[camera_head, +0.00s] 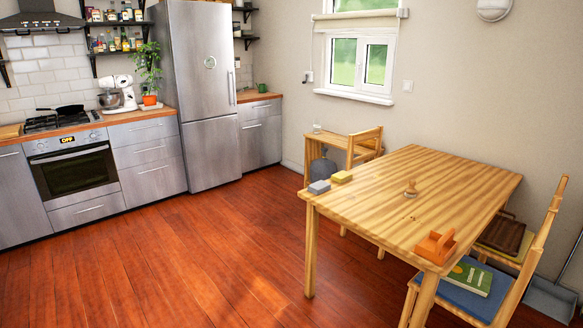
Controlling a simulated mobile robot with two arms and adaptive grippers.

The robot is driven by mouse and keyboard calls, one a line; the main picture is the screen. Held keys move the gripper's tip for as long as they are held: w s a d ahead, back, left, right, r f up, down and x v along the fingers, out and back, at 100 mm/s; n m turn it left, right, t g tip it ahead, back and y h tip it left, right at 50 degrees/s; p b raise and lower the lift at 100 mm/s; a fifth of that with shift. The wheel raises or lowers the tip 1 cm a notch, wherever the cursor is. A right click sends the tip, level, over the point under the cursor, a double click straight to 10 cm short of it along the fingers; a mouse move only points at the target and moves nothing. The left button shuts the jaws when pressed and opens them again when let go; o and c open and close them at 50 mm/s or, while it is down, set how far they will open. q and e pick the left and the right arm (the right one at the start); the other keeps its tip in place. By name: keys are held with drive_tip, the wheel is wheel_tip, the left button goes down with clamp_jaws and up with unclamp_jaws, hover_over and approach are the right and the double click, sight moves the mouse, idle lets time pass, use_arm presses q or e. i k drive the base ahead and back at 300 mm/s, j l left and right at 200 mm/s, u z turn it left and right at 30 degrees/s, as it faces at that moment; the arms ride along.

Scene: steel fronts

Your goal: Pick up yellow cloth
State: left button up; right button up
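A small yellow folded piece that looks like the yellow cloth (341,177) lies on the wooden table (430,190), near its far left edge. A similar grey piece (319,187) lies just to its left, at the table's left corner. At this size I cannot tell for certain that either is cloth. Neither of my grippers is in view.
Open wooden floor (200,260) lies left of the table, before the steel kitchen fronts.

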sight(340, 177)
drive_tip(key=i+z, duration=0.1)
drive_tip(key=i, duration=0.4)
drive_tip(key=i+j+z, duration=0.1)
drive_tip(key=i, duration=0.45)
drive_tip(key=i+j, duration=0.15)
drive_tip(key=i, duration=0.35)
drive_tip(key=i+j+z, duration=0.15)
drive_tip(key=i, duration=0.4)
